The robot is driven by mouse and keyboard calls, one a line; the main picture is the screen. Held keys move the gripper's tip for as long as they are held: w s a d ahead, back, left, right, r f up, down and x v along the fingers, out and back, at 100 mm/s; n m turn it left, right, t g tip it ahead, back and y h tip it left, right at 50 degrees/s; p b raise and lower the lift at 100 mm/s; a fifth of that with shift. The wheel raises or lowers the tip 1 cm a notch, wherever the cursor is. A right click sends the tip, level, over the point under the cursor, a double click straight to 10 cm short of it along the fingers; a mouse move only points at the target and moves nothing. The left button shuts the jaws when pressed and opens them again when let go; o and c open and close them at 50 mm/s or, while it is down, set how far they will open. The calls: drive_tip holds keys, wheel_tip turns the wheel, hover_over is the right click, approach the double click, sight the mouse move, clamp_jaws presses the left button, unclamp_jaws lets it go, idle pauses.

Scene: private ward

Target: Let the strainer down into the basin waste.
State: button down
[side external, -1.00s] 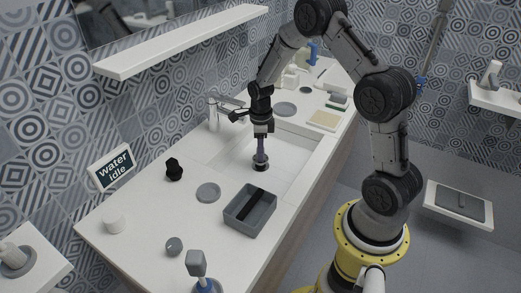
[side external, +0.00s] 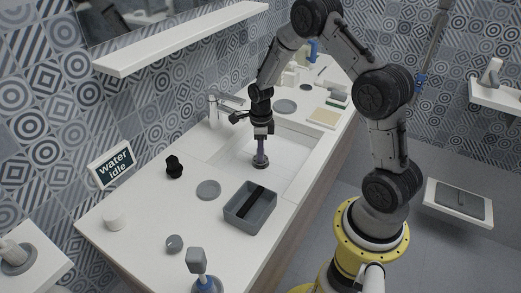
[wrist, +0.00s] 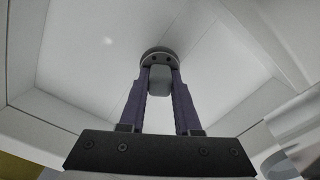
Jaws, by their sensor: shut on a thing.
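The strainer (wrist: 157,54) is a dark grey round piece with a lighter grip block on it. My gripper (wrist: 160,88) has its two purple fingers shut on that block in the wrist view. In the side view my gripper (side external: 260,149) points straight down into the white basin (side external: 290,151). The strainer (side external: 260,164) is at the basin floor under the fingertips and looks about level. It covers the spot of the basin waste, so the waste opening is hidden. I cannot tell whether the strainer is fully seated.
A tap (side external: 213,110) stands at the basin's far left side. A grey open box (side external: 267,223) with a black strip, a grey disc (side external: 208,190) and a black knob-like piece (side external: 174,167) are on the counter nearby. Basin walls surround my gripper.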

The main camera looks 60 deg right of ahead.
drive_tip(key=shift+f, duration=0.65)
drive_tip(key=c, duration=0.5)
unclamp_jaws()
drive_tip(key=shift+c, duration=0.2)
wheel_tip(320, 180, up, 18)
idle(0.5)
drive_tip(key=shift+f, duration=0.1)
